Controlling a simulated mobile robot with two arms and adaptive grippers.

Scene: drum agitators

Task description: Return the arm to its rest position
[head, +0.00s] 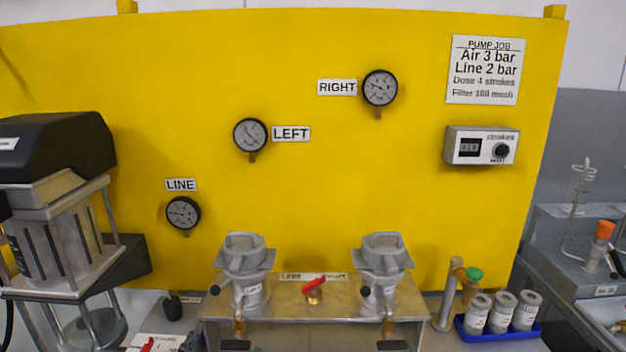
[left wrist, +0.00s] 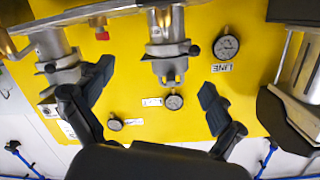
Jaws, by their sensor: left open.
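My left gripper (left wrist: 156,79) shows in the left wrist view with its two dark fingers spread wide and nothing held between them. That view looks turned over, with the LINE label upside down. A grey metal pump head (left wrist: 165,48) shows beyond the gap between the fingers, and it looks apart from them. Another grey pump head (left wrist: 60,65) is beside the left-hand finger. In the head view the left pump head (head: 245,268) and the right pump head (head: 382,268) stand upright on a metal bench box. Neither gripper is visible in the head view.
A yellow panel (head: 310,170) stands behind, with the LINE gauge (head: 183,213), LEFT gauge (head: 250,135) and RIGHT gauge (head: 380,88). A black-topped machine (head: 60,210) fills the left. A red-handled valve (head: 314,290) sits between the pump heads. A blue tray (head: 480,336) holds grey-lidded jars.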

